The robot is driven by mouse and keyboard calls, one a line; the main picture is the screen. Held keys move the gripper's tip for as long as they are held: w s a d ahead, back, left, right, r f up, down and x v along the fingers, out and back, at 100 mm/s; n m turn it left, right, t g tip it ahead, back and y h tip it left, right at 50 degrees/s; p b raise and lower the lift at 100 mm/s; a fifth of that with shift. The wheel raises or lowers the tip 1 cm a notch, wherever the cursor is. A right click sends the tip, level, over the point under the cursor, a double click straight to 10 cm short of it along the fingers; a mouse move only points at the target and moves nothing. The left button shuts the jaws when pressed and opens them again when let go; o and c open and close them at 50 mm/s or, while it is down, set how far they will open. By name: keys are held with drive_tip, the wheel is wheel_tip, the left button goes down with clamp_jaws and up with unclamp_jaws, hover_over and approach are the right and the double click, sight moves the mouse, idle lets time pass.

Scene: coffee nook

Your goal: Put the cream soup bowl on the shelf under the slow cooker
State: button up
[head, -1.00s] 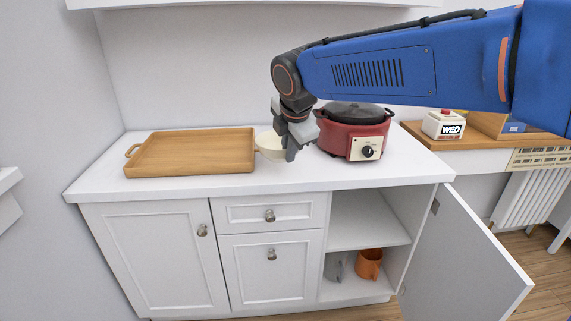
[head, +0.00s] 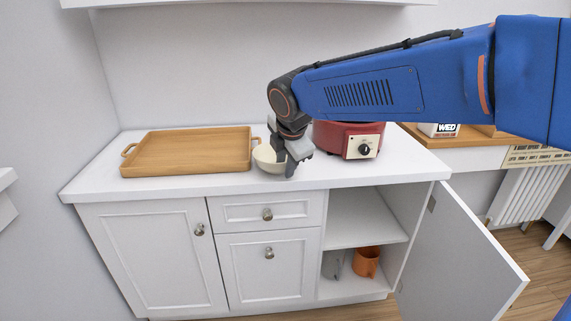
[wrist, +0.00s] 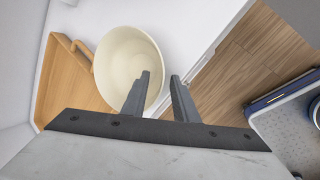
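The cream soup bowl (head: 265,160) stands upright on the counter, right of the wooden tray, and looks empty in the wrist view (wrist: 122,60). My gripper (head: 291,168) is at the bowl's right side, pointing down. In the wrist view its fingers (wrist: 160,76) are apart, one over the bowl's inside and one beyond the rim. I cannot tell whether they touch it. The red slow cooker (head: 335,139) stands to the right, its top hidden by my arm. Below it, the open cabinet has a bare middle shelf (head: 365,222).
The cabinet door (head: 460,250) stands open to the right. A grey mug (head: 333,264) and an orange mug (head: 366,262) stand on the cabinet floor. The wooden tray (head: 190,153) covers the counter's left. A white box (head: 438,129) is on the wooden counter at right.

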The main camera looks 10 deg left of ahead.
drive_tip(key=v, duration=1.2)
drive_tip(key=shift+d+r, duration=0.1)
drive_tip(key=s+d+f+m, duration=0.3)
drive_tip(key=d+m, duration=0.3)
drive_tip(key=d, duration=0.4)
drive_tip(key=s+d+f+m, duration=0.4)
drive_tip(key=s+d+m, duration=0.1)
drive_tip(key=d, duration=0.5)
drive_tip(key=s+d+f+m+h, duration=0.1)
drive_tip(key=s+d+f+m, duration=0.3)
drive_tip(key=d, duration=0.6)
drive_tip(key=s+m, duration=0.1)
drive_tip(key=m, duration=0.1)
drive_tip(key=shift+m+g, duration=0.3)
drive_tip(key=s+d+f+m, duration=0.2)
drive_tip(key=s, duration=0.1)
drive_tip(key=s+d+f+m, duration=0.2)
drive_tip(key=s+f+m, duration=0.1)
drive_tip(key=s+d+f+m, duration=0.1)
drive_tip(key=s+f+m, duration=0.2)
drive_tip(key=shift+d+f+h, duration=0.1)
drive_tip(key=shift+d+h, duration=0.2)
drive_tip(key=shift+d, duration=0.1)
drive_tip(key=shift+c, duration=0.4)
drive_tip(key=shift+s+d+f, duration=0.1)
drive_tip(key=shift+s+f, duration=0.2)
drive_tip(key=shift+c, duration=0.8)
